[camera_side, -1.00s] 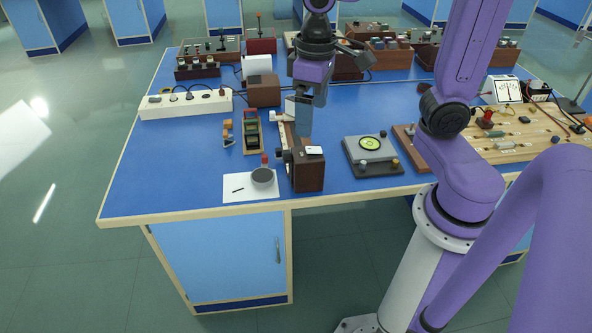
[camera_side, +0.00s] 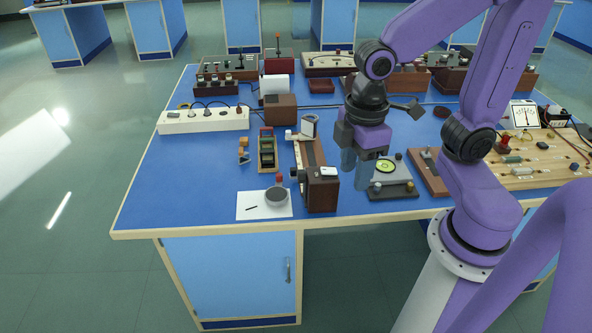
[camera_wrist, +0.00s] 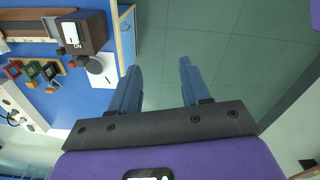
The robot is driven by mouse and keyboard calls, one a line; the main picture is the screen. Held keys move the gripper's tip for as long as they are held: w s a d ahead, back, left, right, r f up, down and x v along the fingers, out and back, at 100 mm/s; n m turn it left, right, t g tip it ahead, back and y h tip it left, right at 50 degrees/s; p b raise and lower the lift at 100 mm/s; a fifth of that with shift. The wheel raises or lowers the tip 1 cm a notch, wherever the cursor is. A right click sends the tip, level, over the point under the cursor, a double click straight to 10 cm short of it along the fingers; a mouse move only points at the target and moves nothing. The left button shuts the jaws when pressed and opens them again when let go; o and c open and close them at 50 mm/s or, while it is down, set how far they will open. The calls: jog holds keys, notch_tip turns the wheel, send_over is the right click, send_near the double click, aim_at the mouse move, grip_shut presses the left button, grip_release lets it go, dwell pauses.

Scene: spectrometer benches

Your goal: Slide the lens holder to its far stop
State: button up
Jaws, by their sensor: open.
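The bench instrument is a brown box (camera_side: 323,190) with a rail (camera_side: 311,152) running back from it. An upright pale grey plate, which looks like the lens holder (camera_side: 309,126), stands at the rail's far end. I cannot tell whether it touches a stop. My gripper (camera_side: 357,176) is right of the brown box, apart from the rail and holder. In the wrist view my two blue fingers (camera_wrist: 158,68) are spread with nothing between them.
A grey device with a green dial (camera_side: 392,178) stands close right of my gripper. A white power strip (camera_side: 204,121) is at back left.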

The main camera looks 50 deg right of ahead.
jog(key=w+m, duration=0.1)
jog(key=w, duration=0.9)
jog(key=m, duration=0.2)
send_over(293, 169)
notch_tip(293, 169, down, 4)
jog(key=f, duration=0.1)
notch_tip(293, 169, down, 17)
jog(key=shift+w+r, duration=0.1)
jog(key=shift+r, duration=0.05)
grip_shut()
